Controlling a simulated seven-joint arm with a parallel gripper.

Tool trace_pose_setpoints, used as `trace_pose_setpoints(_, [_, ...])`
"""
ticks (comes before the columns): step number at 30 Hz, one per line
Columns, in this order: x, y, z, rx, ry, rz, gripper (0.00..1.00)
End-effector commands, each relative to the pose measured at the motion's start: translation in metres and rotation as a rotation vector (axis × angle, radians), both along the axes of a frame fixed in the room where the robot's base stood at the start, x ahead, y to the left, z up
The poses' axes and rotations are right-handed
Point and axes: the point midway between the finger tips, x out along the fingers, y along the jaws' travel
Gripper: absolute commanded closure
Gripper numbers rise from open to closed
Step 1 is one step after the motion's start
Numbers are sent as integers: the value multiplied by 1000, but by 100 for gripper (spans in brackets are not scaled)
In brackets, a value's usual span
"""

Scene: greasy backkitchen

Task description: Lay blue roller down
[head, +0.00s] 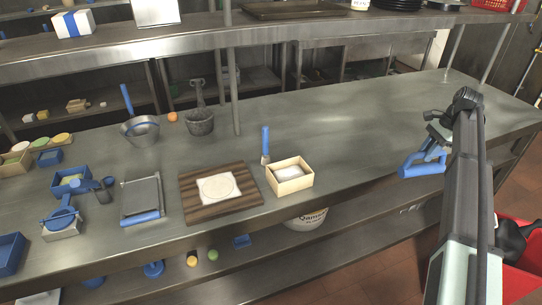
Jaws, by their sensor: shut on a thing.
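My gripper (435,143) is at the right, shut on the blue roller (421,170). The roller has a thick blue bar low at the left and a thinner bent part rising to the fingers. It is over the right part of the steel counter (350,130), near the front edge. Whether it touches the counter or hangs just above it, I cannot tell. The fingers are small here and partly hidden by my gripper's body.
A wooden board (185,199) with a pale sheet lies mid-counter, beside a light wooden box (294,186) and a blue-handled brush (265,145). A grey tray (141,195) and blue containers (72,181) stand left. The counter behind and left of the roller is clear.

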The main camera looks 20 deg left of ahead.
Motion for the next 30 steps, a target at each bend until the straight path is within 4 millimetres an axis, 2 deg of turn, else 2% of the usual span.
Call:
trace_pose_setpoints(1, [19,3,15,1,-3,-23,100])
trace_pose_setpoints(3, [33,11,29,2,-3,-52,100])
trace_pose_setpoints(6, [45,37,42,3,-3,-67,100])
trace_pose_setpoints(9, [47,68,44,3,-3,-57,100])
trace_pose_setpoints(14, [46,124,44,4,-4,-25,100])
trace_pose_setpoints(20, [41,205,46,5,-8,20,100])
trace_pose_setpoints(30, [13,342,51,8,-11,85,100])
